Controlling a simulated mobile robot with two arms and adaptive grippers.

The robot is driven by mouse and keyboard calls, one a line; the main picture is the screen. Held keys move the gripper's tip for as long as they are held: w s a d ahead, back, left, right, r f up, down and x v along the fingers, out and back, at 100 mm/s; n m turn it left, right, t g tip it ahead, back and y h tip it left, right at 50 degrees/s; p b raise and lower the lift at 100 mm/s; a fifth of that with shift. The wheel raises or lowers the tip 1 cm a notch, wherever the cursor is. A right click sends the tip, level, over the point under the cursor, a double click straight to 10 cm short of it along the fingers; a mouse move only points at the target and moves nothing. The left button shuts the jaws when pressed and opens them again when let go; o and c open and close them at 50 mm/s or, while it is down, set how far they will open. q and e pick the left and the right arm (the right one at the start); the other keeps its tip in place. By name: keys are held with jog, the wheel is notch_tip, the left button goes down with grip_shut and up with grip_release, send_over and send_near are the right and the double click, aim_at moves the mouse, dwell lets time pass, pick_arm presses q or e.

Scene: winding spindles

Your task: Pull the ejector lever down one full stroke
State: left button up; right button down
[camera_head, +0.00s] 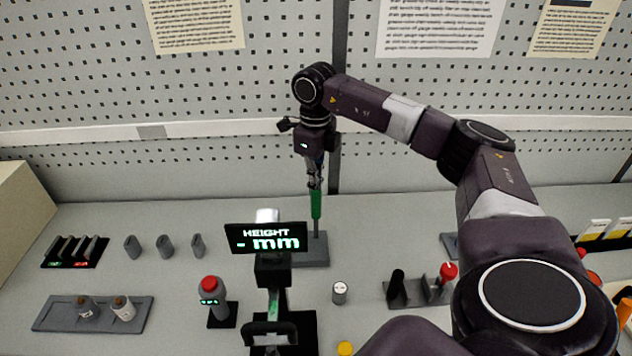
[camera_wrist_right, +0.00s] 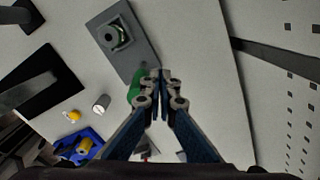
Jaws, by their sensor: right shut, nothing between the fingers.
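My right gripper (camera_head: 315,187) hangs pointing down over the back of the bench, shut and empty. A green upright bar (camera_head: 317,207) shows just below its fingertips, above a grey base plate (camera_head: 313,253). In the right wrist view the closed fingertips (camera_wrist_right: 158,74) are beside the green piece (camera_wrist_right: 136,87), and touching cannot be told. The grey base (camera_wrist_right: 142,52) there carries a square socket. Which part is the ejector lever is not clear; a red-knobbed lever (camera_head: 448,271) also stands on a dark stand at right. My left gripper is not in view.
A display reading "HEIGHT - mm" (camera_head: 265,238) stands in front of the grey base. A red-topped device (camera_head: 210,290), a tray with small spools (camera_head: 60,315) and several grey pegs (camera_head: 165,246) are at left. A pegboard wall (camera_head: 200,90) rises behind.

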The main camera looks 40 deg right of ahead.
notch_tip(320, 180, up, 8)
jog(key=p, duration=0.6)
jog(key=shift+w+d+r, duration=0.15)
jog(key=shift+w+d, duration=0.1)
jog(key=shift+w, duration=0.05)
